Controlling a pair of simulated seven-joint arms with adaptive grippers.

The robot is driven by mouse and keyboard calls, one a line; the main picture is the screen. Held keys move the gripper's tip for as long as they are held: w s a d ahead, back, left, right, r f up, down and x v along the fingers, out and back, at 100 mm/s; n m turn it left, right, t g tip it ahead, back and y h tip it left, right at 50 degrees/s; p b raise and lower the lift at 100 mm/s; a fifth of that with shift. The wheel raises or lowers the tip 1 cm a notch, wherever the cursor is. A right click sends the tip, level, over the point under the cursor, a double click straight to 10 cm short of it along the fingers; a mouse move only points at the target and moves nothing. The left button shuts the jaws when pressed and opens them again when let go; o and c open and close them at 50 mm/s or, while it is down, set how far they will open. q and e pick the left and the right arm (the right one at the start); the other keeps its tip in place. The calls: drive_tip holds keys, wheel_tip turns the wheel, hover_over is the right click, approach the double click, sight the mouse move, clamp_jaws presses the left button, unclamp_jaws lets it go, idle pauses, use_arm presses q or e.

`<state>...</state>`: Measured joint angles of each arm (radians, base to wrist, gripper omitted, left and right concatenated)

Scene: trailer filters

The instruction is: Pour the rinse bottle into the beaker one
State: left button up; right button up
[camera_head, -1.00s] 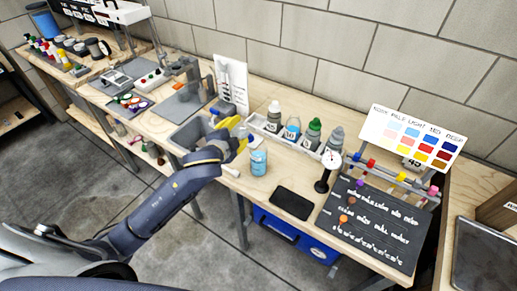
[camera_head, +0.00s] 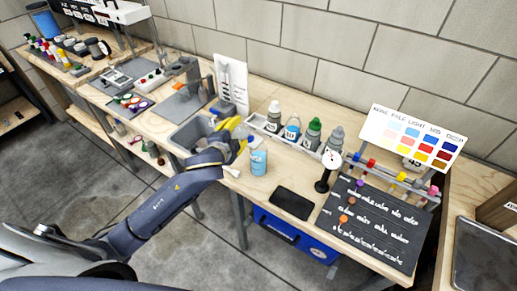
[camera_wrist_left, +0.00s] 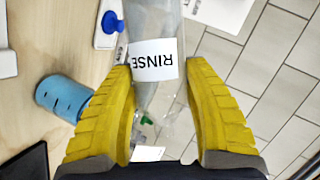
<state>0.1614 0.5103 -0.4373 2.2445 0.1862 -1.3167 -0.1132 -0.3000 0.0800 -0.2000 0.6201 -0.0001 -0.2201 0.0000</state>
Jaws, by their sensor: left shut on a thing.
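The rinse bottle (camera_wrist_left: 153,60) is clear and bears a white RINSE label, which reads upside down in the left wrist view. My left gripper (camera_head: 236,128) is shut on it, with a yellow finger (camera_wrist_left: 105,115) on each side. In the head view the bottle is hard to make out behind the gripper and wrist. A light-blue beaker (camera_head: 259,162) stands upright on the bench, just right of and nearer than the gripper. It also shows in the left wrist view (camera_wrist_left: 63,97), left of the fingers and apart from the bottle. My right gripper is out of view.
A white rack (camera_head: 262,130) with several capped bottles stands behind the beaker. A grey basin (camera_head: 183,137) lies left of the gripper. A black pad (camera_head: 292,203), a black stand (camera_head: 323,180) and a dark chart board (camera_head: 372,222) lie to the right. The bench's front edge is close.

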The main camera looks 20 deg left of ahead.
use_arm(q)
drive_tip(key=shift+a+f+m+y, duration=0.1)
drive_tip(key=shift+f+m+y, duration=0.3)
drive_tip(key=shift+f, duration=0.45)
idle(1.3)
drive_tip(key=shift+s+d+r+m+t+y, duration=0.15)
drive_tip(key=shift+d+r+m+t, duration=0.15)
drive_tip(key=shift+r, duration=0.35)
drive_tip(key=shift+w+d+r+m+t+y, duration=0.1)
drive_tip(key=shift+r+m+t+y, duration=0.1)
drive_tip(key=shift+r+m, duration=0.3)
idle(1.4)
idle(0.7)
